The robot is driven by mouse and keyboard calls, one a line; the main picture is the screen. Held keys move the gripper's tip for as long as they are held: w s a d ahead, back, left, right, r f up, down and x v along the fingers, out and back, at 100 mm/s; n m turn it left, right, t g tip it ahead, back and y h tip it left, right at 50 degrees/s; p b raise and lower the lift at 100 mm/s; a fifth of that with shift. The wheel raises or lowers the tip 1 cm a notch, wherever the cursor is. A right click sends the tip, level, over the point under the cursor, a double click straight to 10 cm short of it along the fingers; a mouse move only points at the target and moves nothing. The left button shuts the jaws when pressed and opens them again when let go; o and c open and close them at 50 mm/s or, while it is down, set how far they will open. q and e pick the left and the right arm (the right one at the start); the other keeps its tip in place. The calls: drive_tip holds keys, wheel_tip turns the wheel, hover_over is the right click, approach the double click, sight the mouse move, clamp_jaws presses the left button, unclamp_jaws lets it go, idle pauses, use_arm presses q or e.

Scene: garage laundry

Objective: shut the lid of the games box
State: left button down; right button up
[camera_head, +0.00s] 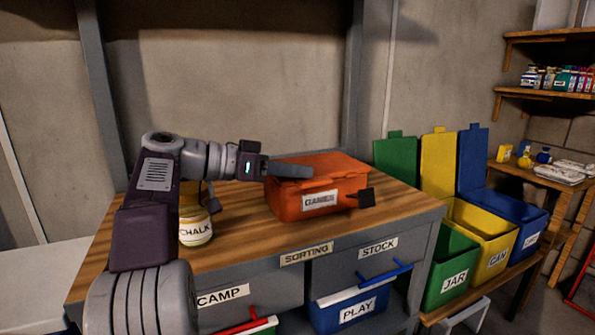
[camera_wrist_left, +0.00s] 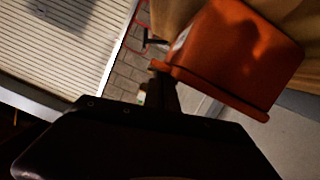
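The orange games box (camera_head: 330,185) stands on the wooden top of the sorting bench, its label facing front. Its lid (camera_head: 335,164) lies down over the top; whether a small gap remains under its edge, I cannot tell. My left gripper (camera_head: 291,171) reaches in from the left and lies at the lid's left part, its fingers appearing as one bar. In the left wrist view the box (camera_wrist_left: 235,45) is tilted, close beyond my gripper (camera_wrist_left: 161,90), which looks shut with nothing between the fingers. Contact is unclear. My right gripper does not show.
A chalk jar (camera_head: 196,229) stands under my left forearm. A small dark block (camera_head: 365,197) sits at the box's front right corner. Green (camera_head: 450,268), yellow (camera_head: 482,242) and blue (camera_head: 515,225) bins with raised lids stand right of the bench. Bare bench top (camera_head: 405,207) lies right of the box.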

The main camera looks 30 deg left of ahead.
use_arm(q)
wheel_tip(320, 180, up, 5)
drive_tip(key=p, duration=0.3)
drive_tip(key=shift+f, duration=0.2)
drive_tip(key=d+r+p, duration=0.2)
drive_tip(key=d+r, duration=0.4)
drive_tip(key=d, duration=0.5)
drive_tip(key=shift+s+d+r+p, duration=0.15)
drive_tip(key=shift+s+d+p, duration=0.1)
drive_tip(key=shift+d+p, duration=0.1)
